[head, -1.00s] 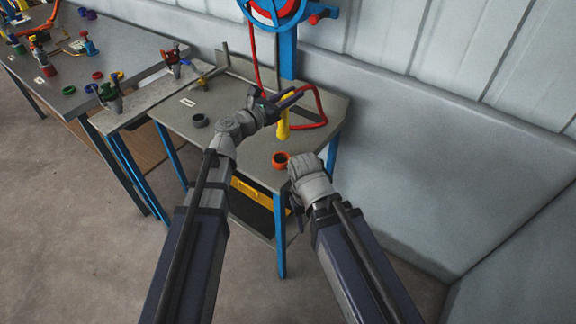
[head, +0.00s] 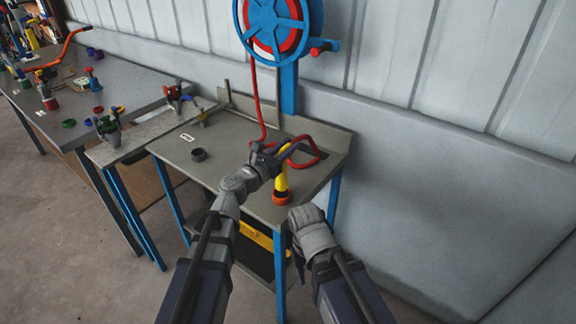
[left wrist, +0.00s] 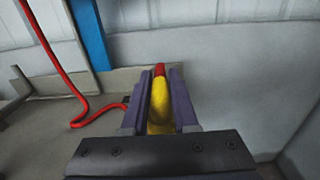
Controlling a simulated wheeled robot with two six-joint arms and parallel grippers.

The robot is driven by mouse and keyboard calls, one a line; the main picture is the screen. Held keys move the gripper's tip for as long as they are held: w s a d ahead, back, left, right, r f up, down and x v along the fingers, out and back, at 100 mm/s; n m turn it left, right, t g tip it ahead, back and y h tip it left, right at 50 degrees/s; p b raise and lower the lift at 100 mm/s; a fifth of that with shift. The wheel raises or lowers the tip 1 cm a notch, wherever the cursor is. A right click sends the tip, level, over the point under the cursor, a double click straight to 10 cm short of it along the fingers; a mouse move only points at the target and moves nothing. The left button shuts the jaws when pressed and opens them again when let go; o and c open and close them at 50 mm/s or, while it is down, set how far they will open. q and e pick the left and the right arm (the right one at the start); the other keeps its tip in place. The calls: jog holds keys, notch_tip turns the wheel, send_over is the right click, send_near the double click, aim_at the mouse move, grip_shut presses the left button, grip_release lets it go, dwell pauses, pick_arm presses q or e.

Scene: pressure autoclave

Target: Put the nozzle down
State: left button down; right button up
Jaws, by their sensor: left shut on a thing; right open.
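My left gripper (head: 292,150) is shut on the nozzle's upper part. In the left wrist view the nozzle (left wrist: 160,115) lies between the two purple fingers (left wrist: 159,80), with a red end beyond them. My right gripper (head: 298,262) is open, low beside the table's front right corner; its fingers are mostly hidden behind its wrist.
The grey table (head: 225,180) carries a dark ring (head: 198,155) and is otherwise mostly clear in front. A red hose (head: 262,105) hangs from the blue reel (head: 277,25) and loops at the table's back. A workbench (head: 75,80) with several fittings stands left.

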pick_arm(q)
jog(key=shift+f+b, duration=1.75)
jog(key=shift+f, duration=0.05)
pick_arm(e)
jog(key=shift+f, duration=1.9)
pick_arm(q)
jog(key=shift+f, duration=0.2)
jog(key=c, duration=0.7)
grip_release()
jog(key=shift+r, duration=0.15)
